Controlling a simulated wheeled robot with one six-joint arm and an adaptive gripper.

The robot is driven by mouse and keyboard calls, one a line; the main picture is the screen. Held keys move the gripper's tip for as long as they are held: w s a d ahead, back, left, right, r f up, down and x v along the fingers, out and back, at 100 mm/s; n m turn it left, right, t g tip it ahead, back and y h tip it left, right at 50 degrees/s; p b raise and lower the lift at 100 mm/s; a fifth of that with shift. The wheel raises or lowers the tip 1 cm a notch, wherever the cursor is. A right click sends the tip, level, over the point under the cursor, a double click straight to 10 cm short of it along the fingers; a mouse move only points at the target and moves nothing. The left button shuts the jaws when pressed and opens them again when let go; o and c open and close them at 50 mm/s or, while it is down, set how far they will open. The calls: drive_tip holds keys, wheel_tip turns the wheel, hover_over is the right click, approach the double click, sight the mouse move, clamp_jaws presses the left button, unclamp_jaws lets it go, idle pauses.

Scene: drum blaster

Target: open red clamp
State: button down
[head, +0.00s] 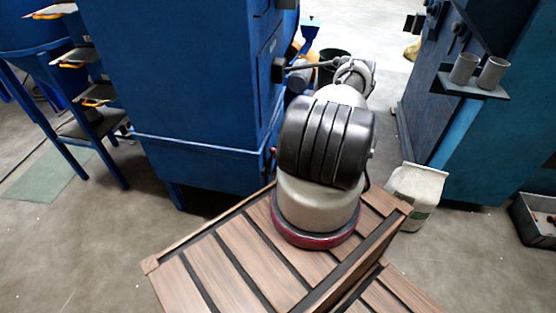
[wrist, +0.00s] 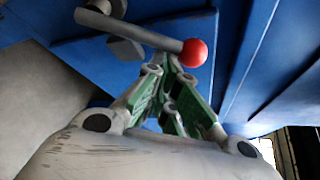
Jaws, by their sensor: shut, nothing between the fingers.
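A red ball knob (wrist: 195,53) sits on the end of a grey lever (wrist: 135,29) against a blue metal surface in the wrist view. This is the only red clamp part I can make out clearly. My gripper (wrist: 174,60) has green-sided fingers that come together just below and left of the knob. It is shut and empty. The fingertips look very close to the knob, but I cannot tell whether they touch it. In the head view my own arm hides the gripper, and the knob cannot be made out there.
A tall blue cabinet (head: 190,80) stands at left centre, with a dark rod (head: 310,66) sticking out from its right side. Another blue machine (head: 475,120) stands right. A white bag (head: 415,190) and a grey bin (head: 535,218) are on the floor.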

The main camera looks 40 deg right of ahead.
drive_tip(key=shift+n+t, duration=0.5)
drive_tip(key=shift+n, duration=0.3)
drive_tip(key=shift+s+a+r, duration=0.6)
drive_tip(key=shift+a, duration=0.15)
drive_tip(key=shift+s+a+r, duration=0.55)
drive_tip(key=shift+a+r, duration=0.05)
drive_tip(key=shift+a, duration=0.25)
approach(272, 155)
drive_tip(key=d+f, duration=0.1)
drive_tip(key=d, duration=0.3)
drive_tip(key=shift+s+a, duration=0.15)
drive_tip(key=shift+s, duration=0.9)
